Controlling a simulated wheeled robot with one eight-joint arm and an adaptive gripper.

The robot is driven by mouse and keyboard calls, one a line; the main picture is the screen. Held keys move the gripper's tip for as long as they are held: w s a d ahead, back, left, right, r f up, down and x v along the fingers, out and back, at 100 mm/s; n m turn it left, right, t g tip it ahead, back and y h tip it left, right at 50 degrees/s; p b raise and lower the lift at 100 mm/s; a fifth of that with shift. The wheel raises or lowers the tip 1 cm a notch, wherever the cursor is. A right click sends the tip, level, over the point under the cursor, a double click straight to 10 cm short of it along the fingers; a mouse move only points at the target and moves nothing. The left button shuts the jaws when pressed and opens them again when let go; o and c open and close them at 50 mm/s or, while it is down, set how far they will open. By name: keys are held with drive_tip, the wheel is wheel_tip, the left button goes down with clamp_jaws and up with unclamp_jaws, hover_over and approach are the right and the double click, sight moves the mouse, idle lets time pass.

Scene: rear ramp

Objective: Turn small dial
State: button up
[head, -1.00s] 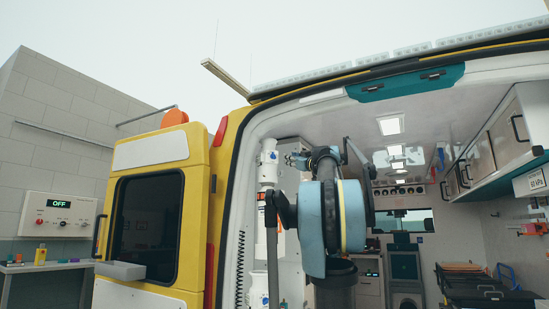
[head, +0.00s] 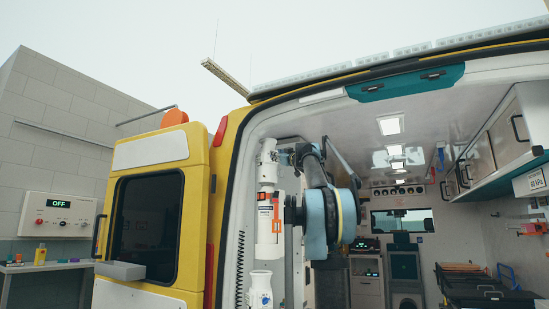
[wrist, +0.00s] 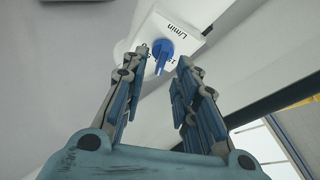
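In the wrist view, a small blue dial (wrist: 161,50) with a pointed lever sits on a white housing (wrist: 190,22) marked "L/min". My gripper (wrist: 163,63) is open, with one finger on each side of the dial's lever. In the head view, my gripper (head: 284,158) is small and partly hidden by my arm. It is beside the top of a white upright unit (head: 266,180) inside the left edge of the rear opening.
A second white unit with a blue mark (head: 261,290) stands below. The yellow door (head: 198,200) is swung open at left. A wall panel reading OFF (head: 59,213) hangs over a bench. The cabin's right side has cupboards (head: 495,140) and a loaded shelf.

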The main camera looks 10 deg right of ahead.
drive_tip(key=shift+x, duration=1.5)
clamp_jaws()
